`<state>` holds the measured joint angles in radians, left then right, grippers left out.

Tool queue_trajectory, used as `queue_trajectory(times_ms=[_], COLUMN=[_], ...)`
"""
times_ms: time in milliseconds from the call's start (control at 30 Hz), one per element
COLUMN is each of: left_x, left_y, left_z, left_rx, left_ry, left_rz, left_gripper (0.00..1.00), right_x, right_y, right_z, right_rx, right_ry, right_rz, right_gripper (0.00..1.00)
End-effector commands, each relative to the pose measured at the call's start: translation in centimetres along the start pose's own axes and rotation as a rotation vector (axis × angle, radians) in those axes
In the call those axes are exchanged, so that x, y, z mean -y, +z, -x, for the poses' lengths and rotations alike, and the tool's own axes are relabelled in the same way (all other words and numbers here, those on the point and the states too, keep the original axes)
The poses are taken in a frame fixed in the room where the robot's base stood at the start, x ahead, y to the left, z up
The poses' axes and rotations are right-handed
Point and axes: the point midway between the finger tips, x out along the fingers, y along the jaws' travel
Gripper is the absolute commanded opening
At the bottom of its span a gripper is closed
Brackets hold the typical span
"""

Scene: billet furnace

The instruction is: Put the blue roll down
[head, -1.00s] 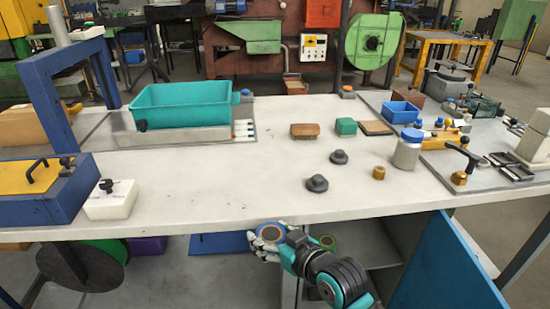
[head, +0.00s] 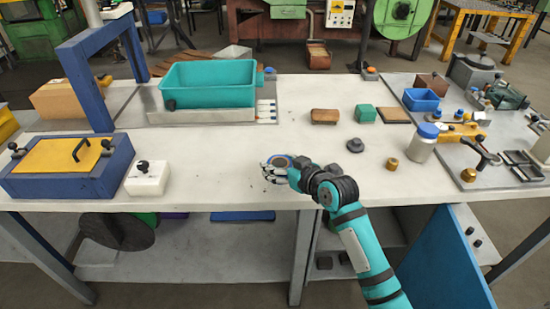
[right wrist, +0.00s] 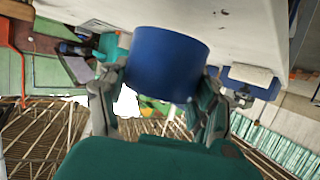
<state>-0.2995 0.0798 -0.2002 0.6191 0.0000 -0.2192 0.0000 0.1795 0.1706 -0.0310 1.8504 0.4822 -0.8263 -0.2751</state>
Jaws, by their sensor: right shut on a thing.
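My right gripper (head: 277,166) is shut on the blue roll (head: 279,161), over the front part of the white table (head: 225,165). The roll shows a blue ring with a brownish centre from above. In the right wrist view the blue roll (right wrist: 165,62) sits between the two fingers, its plain blue side facing the camera, with the pale table surface (right wrist: 240,25) close beside it. I cannot tell whether the roll touches the table. My left gripper is not in view.
A teal bin (head: 212,85) stands behind. A white box (head: 148,179) and a blue box with a yellow lid (head: 65,166) are at left. Table left of the gripper is clear.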

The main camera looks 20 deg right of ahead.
Motion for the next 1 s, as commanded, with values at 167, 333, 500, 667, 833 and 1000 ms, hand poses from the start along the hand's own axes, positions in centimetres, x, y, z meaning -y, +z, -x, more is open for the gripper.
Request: queue_trajectory(times_ms=[167, 333, 500, 667, 833, 1000], left_x=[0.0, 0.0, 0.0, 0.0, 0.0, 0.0], left_y=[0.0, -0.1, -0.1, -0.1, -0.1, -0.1], left_z=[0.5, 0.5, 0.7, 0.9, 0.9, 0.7], left_rx=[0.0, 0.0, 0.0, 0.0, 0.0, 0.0], left_ry=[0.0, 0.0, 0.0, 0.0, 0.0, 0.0], left_rz=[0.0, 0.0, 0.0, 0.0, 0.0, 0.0], left_gripper=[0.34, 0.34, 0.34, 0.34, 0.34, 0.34], right_x=[-1.4, -2.0, -2.1, -2.1, -2.1, -2.1], right_y=[-1.3, -1.6, -0.2, 1.5, 1.7, 1.9], right_z=[-4.1, -6.0, -6.7, -7.3, -7.4, -7.4], right_rx=[-0.002, -0.001, 0.004, 0.002, -0.001, 0.0], right_ry=[0.0, 0.0, -0.001, -0.001, 0.0, 0.0], right_rz=[-0.002, 0.0, -0.002, -0.002, 0.0, 0.001], right_gripper=[0.29, 0.29, 0.29, 0.29, 0.29, 0.29])
